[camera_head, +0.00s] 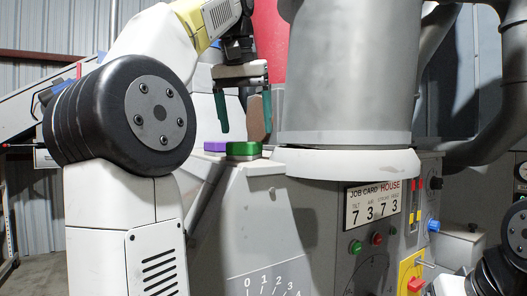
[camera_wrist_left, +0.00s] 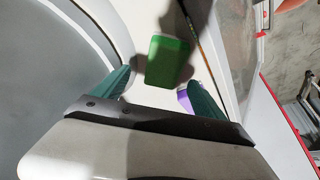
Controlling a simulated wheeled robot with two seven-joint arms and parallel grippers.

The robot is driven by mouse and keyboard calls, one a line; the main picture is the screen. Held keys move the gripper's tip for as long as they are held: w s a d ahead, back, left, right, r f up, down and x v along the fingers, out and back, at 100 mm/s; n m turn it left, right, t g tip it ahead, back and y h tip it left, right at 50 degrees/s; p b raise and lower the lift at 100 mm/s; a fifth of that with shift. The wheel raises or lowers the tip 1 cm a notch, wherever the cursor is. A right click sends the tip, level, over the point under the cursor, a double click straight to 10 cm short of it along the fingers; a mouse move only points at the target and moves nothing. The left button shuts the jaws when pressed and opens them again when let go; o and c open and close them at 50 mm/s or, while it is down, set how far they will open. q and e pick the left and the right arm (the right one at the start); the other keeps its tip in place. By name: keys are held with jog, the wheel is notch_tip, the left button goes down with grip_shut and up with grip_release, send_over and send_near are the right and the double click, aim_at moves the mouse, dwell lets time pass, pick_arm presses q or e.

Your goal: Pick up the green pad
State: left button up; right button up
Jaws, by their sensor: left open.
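The green pad (camera_head: 243,149) lies on the light top edge of the grey machine, at its left corner. It also shows as a green block in the left wrist view (camera_wrist_left: 168,60). My left gripper (camera_head: 244,122) is above the pad with its teal fingers apart and pointing down, and nothing is between them. In the left wrist view my left gripper (camera_wrist_left: 159,78) has one finger on each side of the pad's near end in the picture, apart from it. My right gripper is not in view.
A purple pad (camera_head: 214,146) lies just left of the green one and is partly hidden by a finger in the left wrist view (camera_wrist_left: 184,100). A large grey cylinder (camera_head: 345,75) stands close on the right. A brown piece (camera_head: 256,126) shows behind the right finger.

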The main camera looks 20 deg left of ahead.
aim_at(245, 144)
pick_arm(q)
jog(key=shift+s+a+x, duration=0.15)
jog(key=shift+x, duration=1.2)
jog(key=shift+s+a+x, duration=0.1)
jog(key=shift+s+x, duration=0.05)
jog(key=shift+x, duration=1.25)
jog(key=shift+f, duration=0.25)
jog(key=c, duration=1.6)
jog(key=shift+r, duration=0.15)
jog(key=shift+r, duration=1.2)
jog(key=shift+s+d+r, duration=0.15)
jog(key=shift+s+r, duration=0.15)
jog(key=shift+r, duration=0.35)
jog(key=s+d, duration=0.3)
jog(key=s, duration=0.4)
jog(key=s+d+r, duration=0.1)
jog(key=s+d, duration=0.2)
jog(key=s, duration=0.4)
